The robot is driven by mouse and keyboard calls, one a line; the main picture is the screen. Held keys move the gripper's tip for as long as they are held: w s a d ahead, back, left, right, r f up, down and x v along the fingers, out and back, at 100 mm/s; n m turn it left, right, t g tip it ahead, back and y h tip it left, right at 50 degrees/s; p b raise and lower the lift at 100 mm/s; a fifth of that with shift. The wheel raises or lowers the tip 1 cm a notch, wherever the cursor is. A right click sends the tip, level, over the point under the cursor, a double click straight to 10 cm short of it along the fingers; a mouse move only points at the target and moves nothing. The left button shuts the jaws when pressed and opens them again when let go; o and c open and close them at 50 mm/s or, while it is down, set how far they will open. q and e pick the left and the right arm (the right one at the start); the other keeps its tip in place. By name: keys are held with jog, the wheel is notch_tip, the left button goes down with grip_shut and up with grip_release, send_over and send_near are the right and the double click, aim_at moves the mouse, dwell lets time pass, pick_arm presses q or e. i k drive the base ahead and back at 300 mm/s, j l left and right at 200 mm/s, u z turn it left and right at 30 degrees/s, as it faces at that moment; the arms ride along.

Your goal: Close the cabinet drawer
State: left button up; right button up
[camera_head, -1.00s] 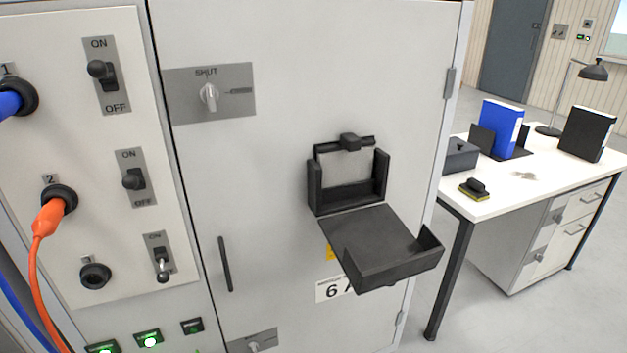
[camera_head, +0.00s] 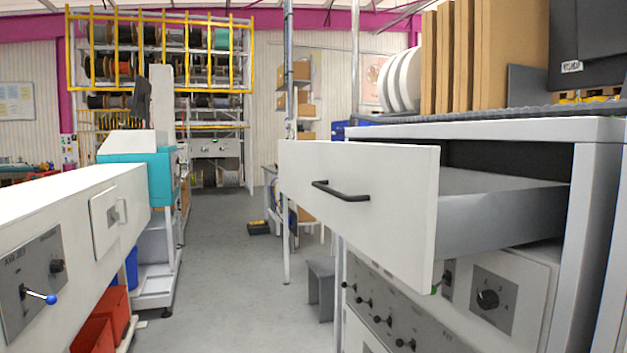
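The cabinet drawer (camera_head: 400,200) is pulled out of the grey cabinet (camera_head: 588,200) on the right. Its white front has a dark bar handle (camera_head: 340,191). The grey side of the drawer shows behind the front, and a dark gap shows above it under the cabinet top. Neither of my grippers is in view.
A long white panelled unit (camera_head: 80,225) with a blue-tipped lever stands at left, with red bins (camera_head: 100,320) below. A teal machine (camera_head: 150,172) stands beyond it. Cardboard sheets (camera_head: 490,60) stand on the cabinet top. The grey floor (camera_head: 225,270) between is open.

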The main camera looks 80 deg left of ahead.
aim_at(406, 212)
jog(key=u, duration=2.45)
